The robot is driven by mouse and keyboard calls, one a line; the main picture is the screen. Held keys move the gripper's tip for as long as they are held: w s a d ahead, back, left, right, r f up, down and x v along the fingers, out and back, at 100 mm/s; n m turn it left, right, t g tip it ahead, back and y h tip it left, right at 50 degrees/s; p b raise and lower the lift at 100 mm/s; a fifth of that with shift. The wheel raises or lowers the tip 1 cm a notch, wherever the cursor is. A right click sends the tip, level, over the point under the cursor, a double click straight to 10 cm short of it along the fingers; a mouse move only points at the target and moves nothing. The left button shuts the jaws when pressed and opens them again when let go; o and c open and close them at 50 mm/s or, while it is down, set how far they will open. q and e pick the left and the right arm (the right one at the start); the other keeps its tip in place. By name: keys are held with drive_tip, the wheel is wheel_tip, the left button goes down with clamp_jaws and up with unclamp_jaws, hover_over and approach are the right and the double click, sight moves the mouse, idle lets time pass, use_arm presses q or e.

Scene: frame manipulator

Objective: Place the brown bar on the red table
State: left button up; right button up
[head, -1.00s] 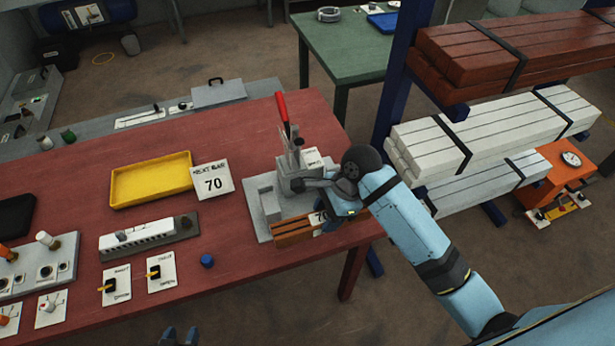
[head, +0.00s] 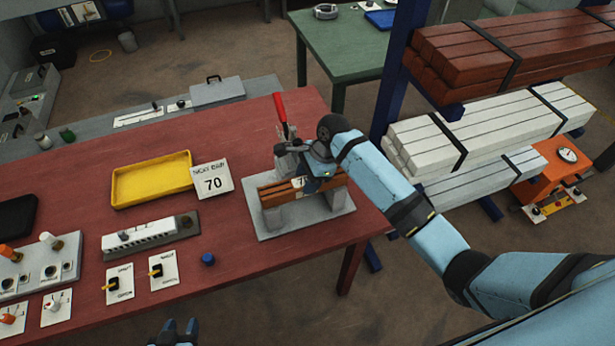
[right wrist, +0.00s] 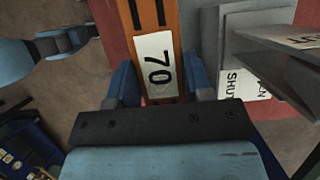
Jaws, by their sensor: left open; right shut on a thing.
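The brown bar (head: 279,191) has a white label reading 70, which shows in the right wrist view (right wrist: 155,65). My right gripper (head: 318,184) is shut on the bar, its fingers on both sides of the label in the wrist view (right wrist: 162,88). In the head view the bar lies across the grey blocks of a clamp fixture (head: 262,232); whether it rests on them or hangs just above is hard to tell. The fixture stands on the red table (head: 235,265). My left gripper (head: 178,330) is open and empty at the bottom edge, off the table's front.
The fixture has an upright red lever (head: 280,108). A blue cap (head: 208,259) lies in front. Racks with white bars (head: 480,128) stand at right.

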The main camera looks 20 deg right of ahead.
drive_tip(key=o, duration=1.2)
drive_tip(key=b+v, duration=0.1)
drive_tip(key=v, duration=1.1)
drive_tip(key=shift+b, duration=0.3)
drive_tip(key=shift+r, duration=0.1)
